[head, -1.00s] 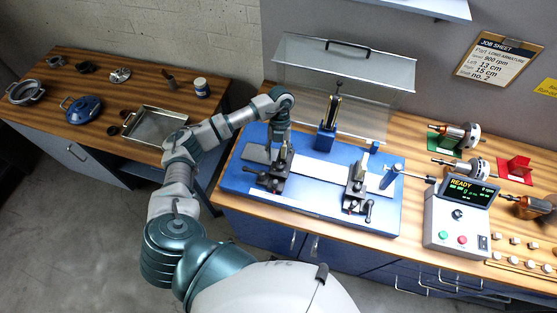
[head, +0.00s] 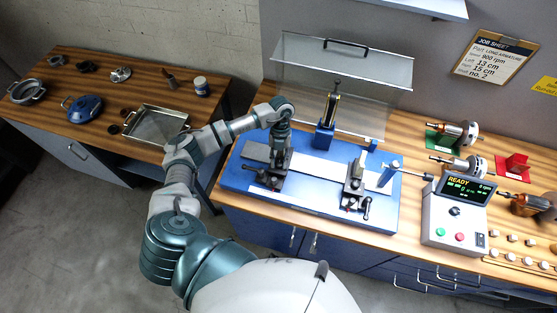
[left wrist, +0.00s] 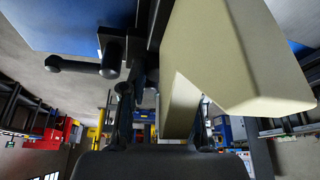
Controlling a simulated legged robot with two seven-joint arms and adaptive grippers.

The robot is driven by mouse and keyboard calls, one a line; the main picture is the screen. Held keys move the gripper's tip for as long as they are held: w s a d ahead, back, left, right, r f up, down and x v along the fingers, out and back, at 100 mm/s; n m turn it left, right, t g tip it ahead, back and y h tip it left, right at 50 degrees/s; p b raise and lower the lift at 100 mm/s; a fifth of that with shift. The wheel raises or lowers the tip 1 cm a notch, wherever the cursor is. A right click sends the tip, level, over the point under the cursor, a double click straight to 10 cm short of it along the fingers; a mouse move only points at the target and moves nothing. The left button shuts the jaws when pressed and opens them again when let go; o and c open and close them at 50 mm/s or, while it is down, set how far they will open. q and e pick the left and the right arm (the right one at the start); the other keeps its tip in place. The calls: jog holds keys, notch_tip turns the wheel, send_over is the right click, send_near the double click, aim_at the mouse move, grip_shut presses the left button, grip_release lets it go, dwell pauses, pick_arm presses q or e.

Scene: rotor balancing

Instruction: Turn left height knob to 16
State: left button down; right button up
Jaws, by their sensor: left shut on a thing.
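The left support (head: 268,183) is a dark block with a black clamp handle on the left part of the blue balancing bench (head: 235,182). My left gripper (head: 280,160) points down onto the top of this support and hides most of it, including its height knob. I cannot read any height scale. The right support (head: 355,185) stands apart, untouched. My right gripper is out of view.
A clear guard (head: 300,75) stands raised behind the bench. A control box (head: 455,215) reading READY is at right. A job sheet (head: 497,58) hangs on the wall. A metal tray (head: 155,125) is on the left table.

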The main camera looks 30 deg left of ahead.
pick_arm(q)
jog(key=shift+a+f, duration=0.1)
jog(key=m+b, duration=0.1)
jog(key=m+y+b, duration=0.1)
jog(key=shift+w+d+f+m+b, duration=0.1)
jog(key=shift+d+f+m+b, duration=0.05)
jog(key=shift+d+m+b, duration=0.15)
jog(key=shift+a+m+y+b, duration=0.1)
jog(key=shift+m+y+b, duration=0.4)
jog(key=shift+m, duration=0.4)
jog(key=shift+r, duration=0.2)
